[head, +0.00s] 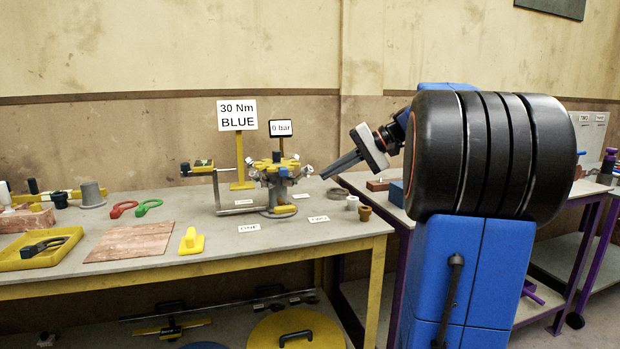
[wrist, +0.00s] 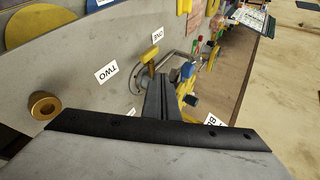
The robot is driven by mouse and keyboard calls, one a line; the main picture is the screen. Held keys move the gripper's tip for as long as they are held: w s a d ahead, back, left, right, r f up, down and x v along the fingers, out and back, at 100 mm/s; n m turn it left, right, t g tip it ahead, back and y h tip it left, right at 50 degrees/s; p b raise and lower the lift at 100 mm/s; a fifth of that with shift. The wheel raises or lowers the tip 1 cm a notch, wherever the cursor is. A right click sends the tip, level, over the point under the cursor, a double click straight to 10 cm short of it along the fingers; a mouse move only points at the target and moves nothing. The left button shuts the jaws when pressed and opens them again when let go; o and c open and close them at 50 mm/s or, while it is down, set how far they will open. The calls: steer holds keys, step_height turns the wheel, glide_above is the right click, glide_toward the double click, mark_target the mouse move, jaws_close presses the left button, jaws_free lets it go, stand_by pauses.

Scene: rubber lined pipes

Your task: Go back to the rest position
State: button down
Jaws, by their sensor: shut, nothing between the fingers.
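My gripper (head: 343,166) is in the head view, at the right end of the yellow-framed bench (head: 225,245). Its fingers are shut and empty and point down to the left, in the air beside the yellow-topped pipe fixture (head: 277,175). In the wrist view the shut fingers (wrist: 160,85) show from behind, with part of the fixture (wrist: 185,88) beyond them. My blue arm and black ribbed joint fill the right of the head view.
A sign reading "30 Nm BLUE" (head: 237,115) and a "0 bar" sign (head: 280,129) stand behind the fixture. A brass ring (head: 365,213) sits near the bench's right edge. A yellow tray (head: 40,249), a reddish board (head: 132,242) and red and green rings lie left.

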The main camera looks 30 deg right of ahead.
steer(key=s+a+f+n+g+h, duration=0.1)
steer(key=s+a+f+g+h, duration=0.1)
steer(key=s+a+f, duration=0.45)
steer(key=s+a+f+n+g+h, duration=0.15)
steer(key=s+a+f, duration=0.25)
steer(key=a, duration=0.6)
steer(key=s+a+f+n+h, duration=0.2)
steer(key=s+f, duration=0.5)
steer(key=s, duration=0.1)
steer(key=s+a+f+n+h, duration=0.3)
steer(key=s+f, duration=0.5)
steer(key=shift+s+f, duration=0.3)
steer(key=shift+n+t, duration=0.25)
